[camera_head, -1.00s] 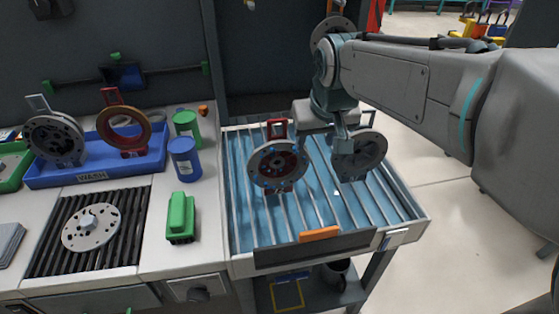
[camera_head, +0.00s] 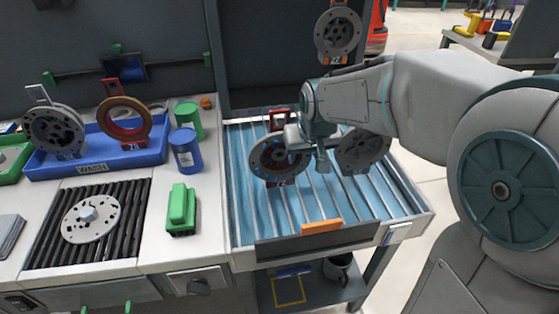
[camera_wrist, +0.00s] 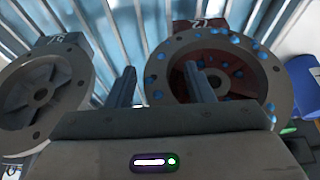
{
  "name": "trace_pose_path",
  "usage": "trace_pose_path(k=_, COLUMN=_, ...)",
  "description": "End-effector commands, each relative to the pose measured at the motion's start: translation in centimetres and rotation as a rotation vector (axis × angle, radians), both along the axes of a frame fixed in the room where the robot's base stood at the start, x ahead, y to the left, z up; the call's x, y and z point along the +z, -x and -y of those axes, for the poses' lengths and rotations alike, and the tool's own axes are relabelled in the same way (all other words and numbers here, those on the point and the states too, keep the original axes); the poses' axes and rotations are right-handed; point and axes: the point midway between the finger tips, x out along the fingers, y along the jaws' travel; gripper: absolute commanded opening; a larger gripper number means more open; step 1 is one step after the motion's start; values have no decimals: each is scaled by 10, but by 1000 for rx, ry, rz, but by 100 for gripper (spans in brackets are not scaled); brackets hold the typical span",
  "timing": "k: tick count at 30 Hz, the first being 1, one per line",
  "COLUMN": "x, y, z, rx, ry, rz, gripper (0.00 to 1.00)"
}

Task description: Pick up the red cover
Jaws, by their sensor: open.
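The red cover (camera_head: 266,155), a round grey-rimmed disc with a red centre and red handle, stands on the blue slatted tray. In the wrist view the red cover (camera_wrist: 178,62) is at the right, with blue drops on its face. My gripper (camera_head: 308,154) is close to its right side in the head view and hides part of it. In the wrist view my gripper (camera_wrist: 158,85) has its fingers apart with nothing between them; the right finger overlaps the red cover's face. I cannot tell whether it touches. A grey cover (camera_head: 368,150) stands to the right.
The slatted tray (camera_head: 245,215) has bare slats in front of the covers. An orange block (camera_head: 322,227) sits at its front edge. Left of it are a green block (camera_head: 182,210), a blue can (camera_head: 186,152) and a blue wash bin (camera_head: 92,175) holding covers. A disc (camera_head: 338,32) hangs behind.

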Motion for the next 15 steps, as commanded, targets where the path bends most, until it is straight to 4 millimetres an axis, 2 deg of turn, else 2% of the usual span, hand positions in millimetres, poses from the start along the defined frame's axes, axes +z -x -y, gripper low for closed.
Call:
trace_pose_path(k=3, x=0, y=0, z=0, rx=0, ry=0, rz=0, gripper=48)
trace_pose_path(k=4, x=0, y=0, z=0, rx=0, ry=0, rz=0, gripper=42)
trace_pose_path(k=6, x=1, y=0, z=0, rx=0, ry=0, rz=0, gripper=22)
trace_pose_path(k=9, x=1, y=0, z=0, rx=0, ry=0, rz=1, gripper=0)
trace_pose_path(k=15, x=3, y=-1, z=0, rx=-1, ry=-3, rz=5, gripper=0)
